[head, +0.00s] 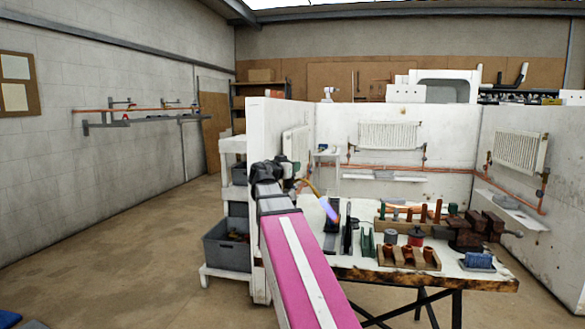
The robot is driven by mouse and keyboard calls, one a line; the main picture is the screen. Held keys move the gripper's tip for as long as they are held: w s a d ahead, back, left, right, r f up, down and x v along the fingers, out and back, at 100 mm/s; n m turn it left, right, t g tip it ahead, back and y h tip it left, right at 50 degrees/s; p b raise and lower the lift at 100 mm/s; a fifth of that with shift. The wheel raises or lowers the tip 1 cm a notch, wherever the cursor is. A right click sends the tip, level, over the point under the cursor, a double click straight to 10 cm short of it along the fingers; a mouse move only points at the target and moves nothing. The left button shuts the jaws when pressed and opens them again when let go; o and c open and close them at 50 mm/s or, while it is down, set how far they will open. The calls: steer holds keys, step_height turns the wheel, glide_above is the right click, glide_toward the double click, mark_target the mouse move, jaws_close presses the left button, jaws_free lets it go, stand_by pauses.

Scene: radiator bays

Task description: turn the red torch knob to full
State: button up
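My pink arm reaches up from the bottom of the head view to dark wrist parts at the left end of the workbench (350,272). My gripper (291,172) is small and partly hidden there, and I cannot tell whether its fingers are open or shut. A yellow curved piece (311,187) and a bluish-violet slanted shape (328,209) show just right of it; they may belong to a torch, but this is unclear. I cannot make out the red torch knob. A small red round object (416,237) stands mid-bench, apart from my gripper.
The bench carries a brown vise (470,232), a wooden block with copper fittings (408,257), a grey cup (390,236) and a blue item (478,260). A grey crate (226,245) sits on a white shelf unit left of the bench. The left floor is mostly clear.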

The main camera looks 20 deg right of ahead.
steer(key=shift+w+a+n+t+y, duration=0.1)
steer(key=shift+n+t+y, duration=0.75)
steer(key=shift+t, duration=0.15)
steer(key=shift+w+a+n+t+y, duration=0.1)
steer(key=shift+n+t+y, duration=0.75)
steer(key=shift+t, duration=0.15)
steer(key=o, duration=0.9)
